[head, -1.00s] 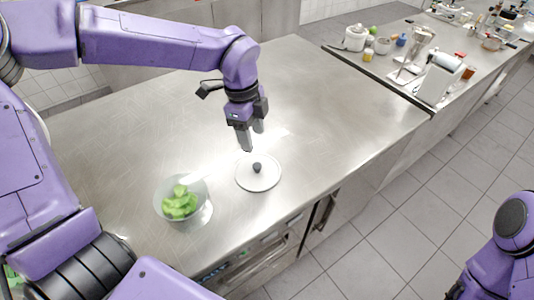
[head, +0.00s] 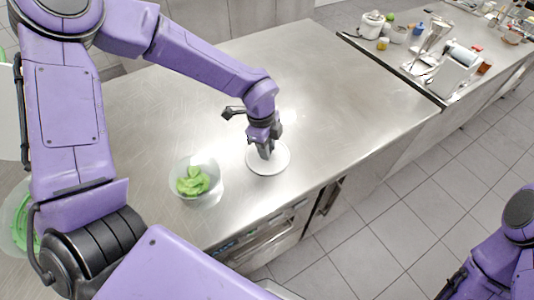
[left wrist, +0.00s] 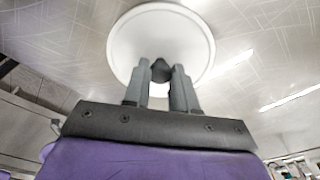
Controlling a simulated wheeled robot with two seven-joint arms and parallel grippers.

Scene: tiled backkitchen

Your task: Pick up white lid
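The white lid (head: 281,166) is a round disc with a dark knob (left wrist: 160,70), lying on the steel counter; any small lift cannot be told. My left gripper (head: 265,152) points down over the lid's middle. In the left wrist view its two grey fingers (left wrist: 161,78) stand on either side of the knob, close against it, and the gripper looks shut on it. In the head view the fingers cover the knob. My right arm shows at the lower right, but its gripper is not in view.
A clear bowl (head: 177,189) with green pieces (head: 193,182) stands left of the lid. The counter (head: 320,95) is bare behind and to the right. A white pot (head: 371,24), small jars and a kitchen appliance (head: 455,70) stand on the far counter.

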